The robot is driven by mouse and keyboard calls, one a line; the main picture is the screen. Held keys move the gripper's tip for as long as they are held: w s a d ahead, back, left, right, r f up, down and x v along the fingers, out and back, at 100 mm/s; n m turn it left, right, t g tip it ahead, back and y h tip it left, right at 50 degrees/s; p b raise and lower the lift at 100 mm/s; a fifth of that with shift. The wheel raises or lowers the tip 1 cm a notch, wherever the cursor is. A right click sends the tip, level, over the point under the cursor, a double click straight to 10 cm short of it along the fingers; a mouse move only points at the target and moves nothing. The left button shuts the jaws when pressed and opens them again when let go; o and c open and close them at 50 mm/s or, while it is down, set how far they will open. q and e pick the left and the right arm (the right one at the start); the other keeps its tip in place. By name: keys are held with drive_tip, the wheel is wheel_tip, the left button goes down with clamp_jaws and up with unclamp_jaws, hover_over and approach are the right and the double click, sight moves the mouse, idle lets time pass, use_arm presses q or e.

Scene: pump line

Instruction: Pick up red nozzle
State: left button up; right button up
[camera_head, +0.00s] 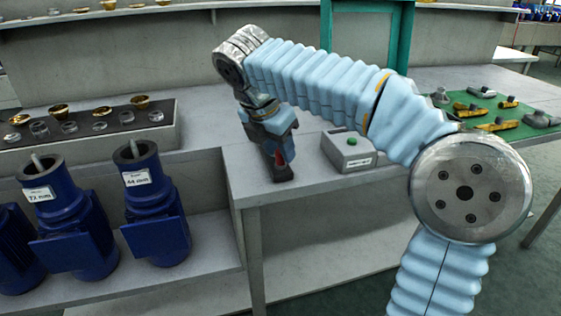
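My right gripper (280,164) points down at the near left corner of the grey table, below the pale blue sleeved arm. My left gripper is not in view.
Blue pumps (153,205) stand on the lower shelf at left. A dark rack (90,122) holds gold and clear nozzles. A green mat (480,108) carries yellow and grey parts.

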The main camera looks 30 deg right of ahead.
drive_tip(key=shift+x, duration=1)
drive_tip(key=shift+c, duration=0.5)
clamp_jaws()
drive_tip(key=shift+r, duration=0.1)
